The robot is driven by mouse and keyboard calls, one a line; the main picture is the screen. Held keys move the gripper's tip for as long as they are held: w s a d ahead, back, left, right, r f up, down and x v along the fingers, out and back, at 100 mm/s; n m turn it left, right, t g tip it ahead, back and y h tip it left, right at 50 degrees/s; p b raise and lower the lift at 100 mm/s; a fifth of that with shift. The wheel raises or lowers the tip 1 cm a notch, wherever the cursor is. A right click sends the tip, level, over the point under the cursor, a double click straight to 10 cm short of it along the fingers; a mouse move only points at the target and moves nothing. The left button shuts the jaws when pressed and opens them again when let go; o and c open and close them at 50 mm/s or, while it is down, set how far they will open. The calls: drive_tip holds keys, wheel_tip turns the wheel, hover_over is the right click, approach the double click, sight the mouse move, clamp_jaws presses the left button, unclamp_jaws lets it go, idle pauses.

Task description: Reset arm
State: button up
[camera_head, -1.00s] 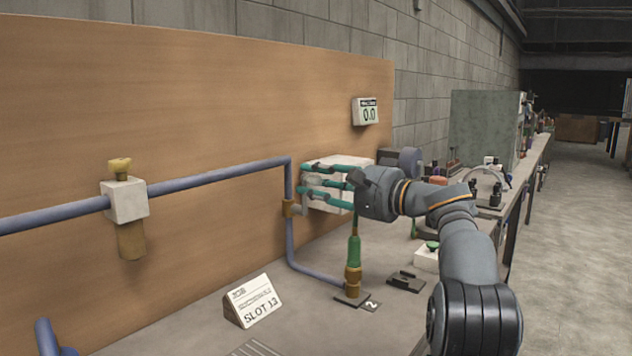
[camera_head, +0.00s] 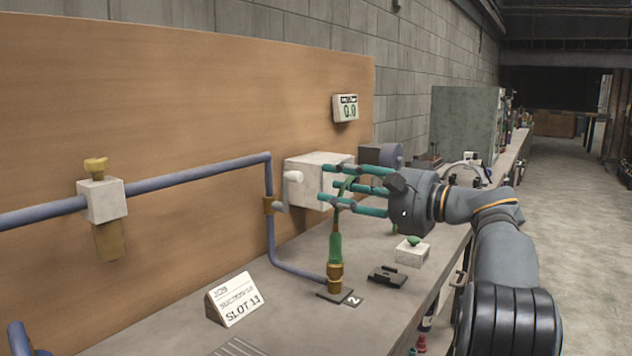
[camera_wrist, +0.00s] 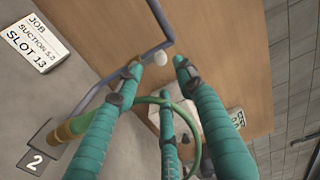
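A green sleeve with a brass base (camera_head: 335,255) stands upright on the plate marked 2 (camera_head: 352,299). A thin green hose (camera_wrist: 192,125) arches from it among the fingers; I cannot tell whether it touches them.
A slot sign (camera_head: 236,298) stands on the bench at front left. A black holder (camera_head: 388,276) and a small white box with a green knob (camera_head: 412,251) lie to the right. The wooden panel (camera_head: 190,110) stands behind. The aisle floor (camera_head: 575,220) is clear.

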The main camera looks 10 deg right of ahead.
sight(301, 178)
drive_tip(key=shift+v, duration=0.9)
drive_tip(key=shift+a, duration=0.1)
drive_tip(key=x, duration=1.1)
drive_tip(key=shift+w+a, duration=0.2)
drive_tip(key=shift+a, duration=0.05)
drive_tip(key=shift+w, duration=0.2)
drive_tip(key=shift+d+p, duration=0.1)
drive_tip(key=shift+p, duration=0.25)
drive_tip(key=shift+f, duration=0.1)
